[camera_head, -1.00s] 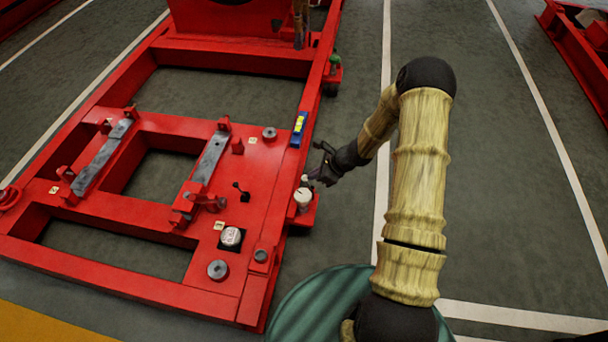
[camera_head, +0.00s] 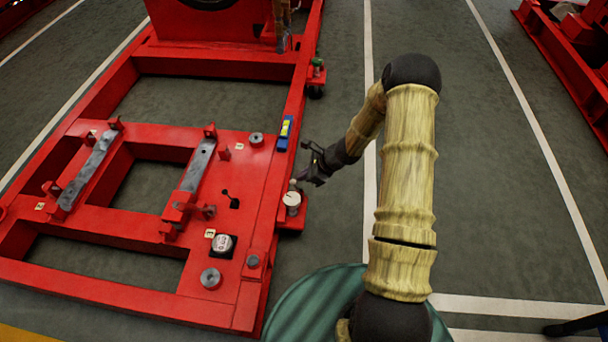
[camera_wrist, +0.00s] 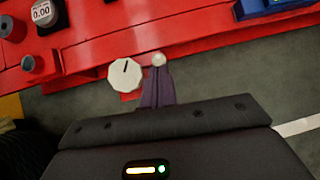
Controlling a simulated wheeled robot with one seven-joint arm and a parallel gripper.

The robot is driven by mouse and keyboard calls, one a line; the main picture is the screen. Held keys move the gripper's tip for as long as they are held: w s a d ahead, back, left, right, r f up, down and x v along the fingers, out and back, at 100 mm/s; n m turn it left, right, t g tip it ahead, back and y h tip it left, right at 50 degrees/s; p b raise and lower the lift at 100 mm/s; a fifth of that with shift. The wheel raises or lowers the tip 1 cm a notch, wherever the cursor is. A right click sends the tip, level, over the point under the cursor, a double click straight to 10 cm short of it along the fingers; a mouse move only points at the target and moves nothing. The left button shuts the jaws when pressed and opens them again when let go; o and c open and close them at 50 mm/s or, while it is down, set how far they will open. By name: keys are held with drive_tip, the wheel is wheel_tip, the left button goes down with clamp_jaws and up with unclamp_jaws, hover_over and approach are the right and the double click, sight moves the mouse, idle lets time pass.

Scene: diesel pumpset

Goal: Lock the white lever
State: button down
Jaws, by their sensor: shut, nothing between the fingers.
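The white lever shows as a pale ball knob (camera_head: 293,182) beside a round white dial (camera_head: 292,199), on a red bracket at the right side of the red frame. In the wrist view the pale ball (camera_wrist: 158,59) is just past my fingertips, and the white many-sided dial (camera_wrist: 125,75) with a black mark is to their left. My gripper (camera_head: 301,178) is shut and empty, close to the ball on its right. In the wrist view my purple fingers (camera_wrist: 158,72) are together and hide any stem below the ball. I cannot tell whether they touch it.
The red frame (camera_head: 262,215) fills the left. It carries a blue level with a yellow vial (camera_head: 285,130), a black lever (camera_head: 231,199) and a round gauge (camera_head: 222,244). A green-topped part (camera_head: 317,65) sits farther back. Open grey floor (camera_head: 480,220) lies to the right.

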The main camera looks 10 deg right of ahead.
drive_tip(key=a+r+p+v, duration=0.1)
drive_tip(key=a+p+v, duration=0.1)
drive_tip(key=p+v, duration=0.6)
drive_tip(key=v, duration=0.6)
drive_tip(key=shift+w+a+r, duration=0.2)
drive_tip(key=shift+w+r, duration=0.05)
drive_tip(key=shift+w, duration=0.05)
drive_tip(key=s+a+r+n+h+p, duration=0.1)
drive_tip(key=s+r+n+h+p, duration=0.15)
drive_tip(key=s+r+n, duration=0.6)
drive_tip(key=s+a+r+n+g+h+p, duration=0.15)
drive_tip(key=s+r+n+p, duration=0.35)
drive_tip(key=r, duration=0.6)
drive_tip(key=s+a+r+n+h, duration=0.1)
drive_tip(key=s+r+n+h, duration=0.3)
drive_tip(key=r+n, duration=0.5)
wheel_tip(320, 180, up, 37)
drive_tip(key=y+p, duration=0.1)
drive_tip(key=p, duration=3.6)
drive_tip(key=shift+s, duration=0.3)
